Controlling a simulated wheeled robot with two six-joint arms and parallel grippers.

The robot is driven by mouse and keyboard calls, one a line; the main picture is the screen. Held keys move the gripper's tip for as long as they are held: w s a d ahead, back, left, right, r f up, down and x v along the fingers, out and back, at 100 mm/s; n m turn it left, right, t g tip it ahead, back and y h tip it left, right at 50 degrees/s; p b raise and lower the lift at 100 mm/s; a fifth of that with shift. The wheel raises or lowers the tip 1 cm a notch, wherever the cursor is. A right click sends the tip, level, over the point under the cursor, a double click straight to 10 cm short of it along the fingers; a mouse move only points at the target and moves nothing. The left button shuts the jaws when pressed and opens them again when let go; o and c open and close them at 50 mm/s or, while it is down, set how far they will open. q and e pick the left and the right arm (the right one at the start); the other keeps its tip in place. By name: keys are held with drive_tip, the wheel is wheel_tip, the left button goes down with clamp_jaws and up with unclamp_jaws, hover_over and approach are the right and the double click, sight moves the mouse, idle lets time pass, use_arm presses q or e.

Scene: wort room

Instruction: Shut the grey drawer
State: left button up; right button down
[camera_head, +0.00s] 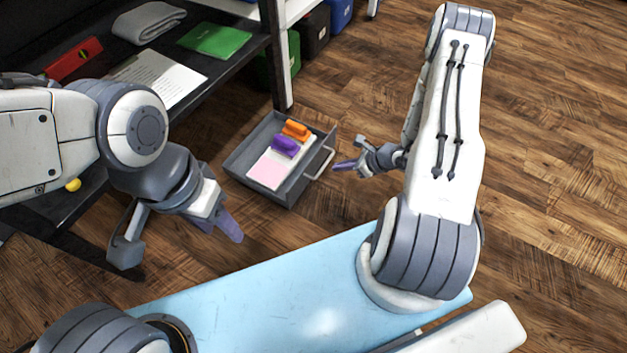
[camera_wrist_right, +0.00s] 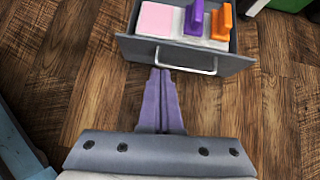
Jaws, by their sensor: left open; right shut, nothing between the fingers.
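The grey drawer (camera_head: 248,152) stands pulled out below the dark shelf in the head view. Its pale bar handle (camera_head: 320,163) is on the side toward my right gripper. An orange item, a purple item and a pink-and-white pad lie in the drawer. My right gripper (camera_head: 345,165) is shut and empty, just in front of the handle. In the right wrist view its purple fingers (camera_wrist_right: 160,85) point at the drawer front (camera_wrist_right: 140,50), close below the handle (camera_wrist_right: 187,68); I cannot tell if they touch. My left gripper (camera_head: 185,240) is open and empty, left of the drawer.
The dark shelf (camera_head: 215,70) above holds a green folder (camera_head: 213,39), a grey folded cloth (camera_head: 148,22), a paper sheet (camera_head: 160,77) and a red item (camera_head: 73,60). A shelf leg (camera_head: 283,85) stands behind the drawer. Wooden floor (camera_head: 550,150) to the right is clear.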

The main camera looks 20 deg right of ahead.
sight(306, 169)
drive_tip(key=shift+m, duration=0.5)
drive_tip(key=w+a+f+b, duration=0.1)
drive_tip(key=f+b, duration=0.1)
drive_tip(key=f, duration=0.1)
drive_tip(key=w+a+f+b, duration=0.1)
drive_tip(key=w+f+b, duration=0.1)
drive_tip(key=f, duration=0.1)
drive_tip(key=w+a+f+b, duration=0.1)
drive_tip(key=f+b, duration=0.1)
drive_tip(key=f, duration=0.1)
drive_tip(key=shift+w+f, duration=0.4)
drive_tip(key=shift+w+a+b, duration=0.65)
drive_tip(key=shift+w+a, duration=0.1)
drive_tip(key=shift+w, duration=0.25)
drive_tip(key=shift+w+a, duration=0.25)
drive_tip(key=shift+w, duration=0.1)
drive_tip(key=shift+w+a+r+b, duration=0.2)
drive_tip(key=shift+w+a+b, duration=0.05)
drive_tip(key=shift+w+b, duration=0.05)
use_arm(q)
wheel_tip(306, 169, down, 9)
drive_tip(key=shift+r, duration=0.2)
use_arm(e)
drive_tip(key=shift+w, duration=0.1)
